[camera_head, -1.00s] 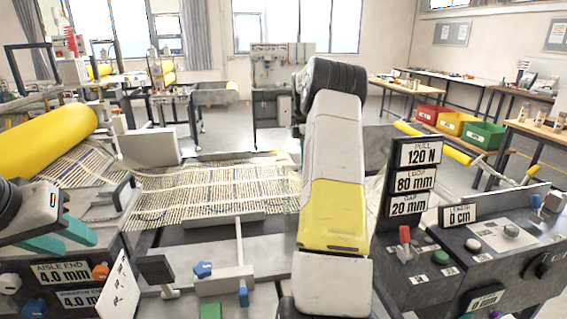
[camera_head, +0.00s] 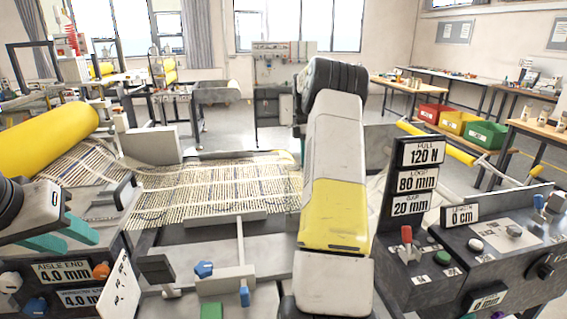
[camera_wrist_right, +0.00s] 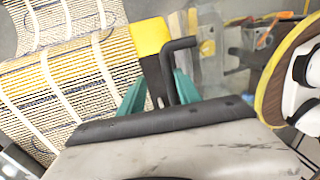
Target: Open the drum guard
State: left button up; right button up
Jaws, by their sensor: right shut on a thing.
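In the right wrist view, my right gripper (camera_wrist_right: 160,92) has its teal fingers on either side of a black bent handle (camera_wrist_right: 172,68) and is shut on it. A yellow block with a black lower part (camera_wrist_right: 150,38) is beside the handle; I cannot tell how much of the drum guard this is. In the head view my right arm hides the right gripper and handle. My left gripper (camera_head: 62,237) is at the left edge, its teal fingers apart and empty, above the left control panel.
Woven mesh (camera_head: 215,190) runs across the machine from a yellow roll (camera_head: 48,135). The right console (camera_head: 480,255) has knobs and a sign post (camera_head: 418,178). A small fixture with a blue knob (camera_head: 203,270) sits at front centre. Colored bins (camera_head: 460,123) stand behind.

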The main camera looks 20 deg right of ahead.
jog(key=shift+r, duration=0.1)
jog(key=v, duration=0.7)
jog(key=shift+r, duration=0.35)
jog(key=shift+a, duration=0.1)
